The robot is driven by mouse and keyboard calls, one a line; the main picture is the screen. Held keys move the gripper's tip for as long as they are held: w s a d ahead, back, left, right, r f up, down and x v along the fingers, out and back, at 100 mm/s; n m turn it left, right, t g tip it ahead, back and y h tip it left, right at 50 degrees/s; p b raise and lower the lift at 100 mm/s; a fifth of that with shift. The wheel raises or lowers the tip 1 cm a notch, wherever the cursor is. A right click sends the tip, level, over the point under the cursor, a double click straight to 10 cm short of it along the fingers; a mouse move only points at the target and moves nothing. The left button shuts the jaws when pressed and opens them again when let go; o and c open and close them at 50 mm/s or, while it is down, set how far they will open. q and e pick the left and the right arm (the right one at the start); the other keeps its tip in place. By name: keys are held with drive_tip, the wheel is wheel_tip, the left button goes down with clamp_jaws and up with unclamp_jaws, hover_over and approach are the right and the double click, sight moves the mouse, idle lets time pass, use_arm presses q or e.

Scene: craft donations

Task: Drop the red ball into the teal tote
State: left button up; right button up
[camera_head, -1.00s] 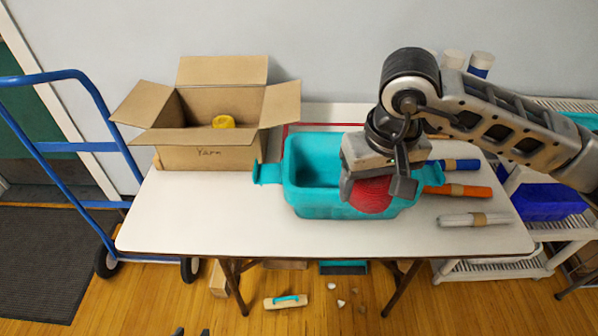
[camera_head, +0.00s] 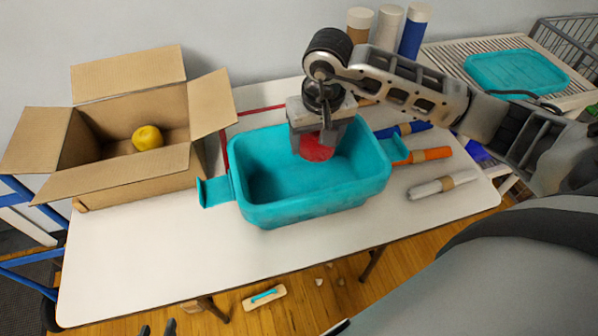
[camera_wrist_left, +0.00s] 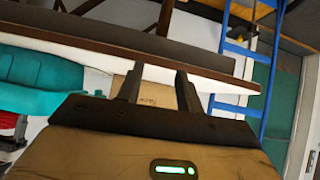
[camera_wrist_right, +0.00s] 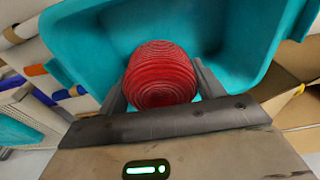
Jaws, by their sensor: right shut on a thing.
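The red ball (camera_head: 317,149) is ridged and sits between the fingers of my right gripper (camera_head: 316,142), which is shut on it. The right wrist view shows the ball (camera_wrist_right: 161,75) clamped between both fingers, with teal walls behind it. The teal tote (camera_head: 312,207) stands on the white table. The ball hangs over the right half of the tote's opening, towards its back; how far it is below the rim is hard to tell. My left gripper (camera_head: 158,330) is low, in front of the table, and its fingers are apart and empty in the left wrist view (camera_wrist_left: 159,78).
A cardboard box (camera_head: 130,186) with open flaps and a yellow ball (camera_head: 147,138) inside is left of the tote. Rolled tubes, blue, orange (camera_head: 425,155) and white (camera_head: 441,184), lie at the right. The table's front left (camera_head: 140,265) is clear.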

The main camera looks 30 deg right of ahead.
wheel_tip(320, 180, down, 3)
drive_tip(key=shift+f+b, duration=0.1)
drive_tip(key=shift+b, duration=0.5)
drive_tip(key=shift+f, duration=0.25)
use_arm(q)
drive_tip(key=shift+w+d+r, duration=0.1)
drive_tip(key=shift+w+d, duration=0.15)
drive_tip(key=shift+w, duration=0.4)
use_arm(e)
drive_tip(key=shift+f, duration=0.1)
drive_tip(key=o, duration=1)
use_arm(q)
drive_tip(key=shift+s, duration=0.2)
use_arm(e)
drive_tip(key=shift+o, duration=0.2)
use_arm(q)
drive_tip(key=shift+f, duration=0.2)
use_arm(e)
drive_tip(key=shift+r, duration=0.25)
drive_tip(key=r, duration=0.5)
drive_tip(key=s+r+b, duration=0.1)
drive_tip(key=r, duration=0.4)
drive_tip(key=s+r, duration=0.1)
drive_tip(key=r, duration=0.4)
drive_tip(key=shift+a+r, duration=0.2)
drive_tip(key=shift+a, duration=0.05)
use_arm(q)
drive_tip(key=shift+f, duration=0.25)
